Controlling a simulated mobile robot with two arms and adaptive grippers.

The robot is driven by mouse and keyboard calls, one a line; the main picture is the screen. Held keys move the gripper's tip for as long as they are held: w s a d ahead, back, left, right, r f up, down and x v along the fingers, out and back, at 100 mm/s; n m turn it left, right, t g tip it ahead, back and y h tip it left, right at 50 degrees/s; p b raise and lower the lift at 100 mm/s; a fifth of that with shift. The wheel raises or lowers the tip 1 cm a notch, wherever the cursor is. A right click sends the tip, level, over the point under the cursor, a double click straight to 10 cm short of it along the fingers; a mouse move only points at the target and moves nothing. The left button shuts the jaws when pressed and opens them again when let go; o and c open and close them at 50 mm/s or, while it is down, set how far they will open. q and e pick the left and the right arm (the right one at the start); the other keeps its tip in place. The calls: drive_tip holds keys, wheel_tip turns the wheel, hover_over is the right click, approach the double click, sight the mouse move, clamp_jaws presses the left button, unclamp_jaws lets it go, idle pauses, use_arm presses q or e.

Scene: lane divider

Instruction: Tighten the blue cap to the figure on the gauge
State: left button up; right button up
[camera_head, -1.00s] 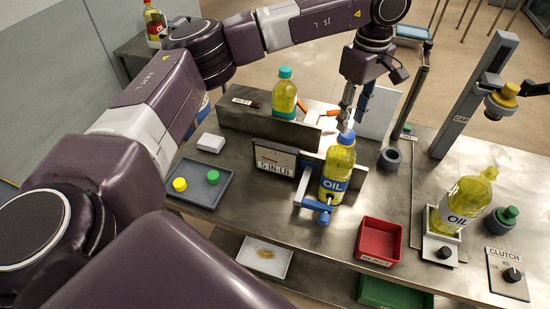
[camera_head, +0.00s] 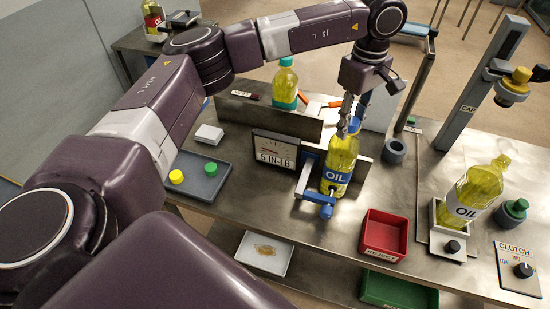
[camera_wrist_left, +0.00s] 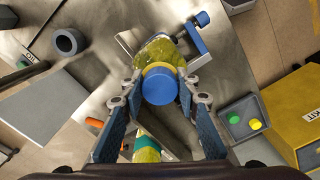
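The OIL bottle (camera_head: 341,160) stands upright, its body at a blue-handled clamp (camera_head: 318,197). The blue cap (camera_wrist_left: 160,86) is on its neck, seen from above in the wrist view; it is partly hidden in the head view. My left gripper (camera_wrist_left: 160,80) is around the cap, one finger on each side, with what looks like a narrow gap; contact is hard to judge. In the head view my left gripper (camera_head: 350,122) points down at the bottle top. The gauge (camera_head: 275,150) beside the bottle has a dial and the label 5 IN-LB. My right gripper is not in view.
A grey tray (camera_head: 212,187) with yellow and green caps lies left. A red reject bin (camera_head: 384,235) is in front. A second OIL bottle (camera_head: 474,195) and a clutch dial panel (camera_head: 519,269) stand right. A teal-capped bottle (camera_head: 285,83) stands behind a grey barrier.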

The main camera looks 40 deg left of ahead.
use_arm(q)
drive_tip(key=shift+c, duration=0.4)
drive_tip(key=shift+m, duration=0.5)
drive_tip(key=o, duration=1)
drive_tip(key=shift+r, duration=0.1)
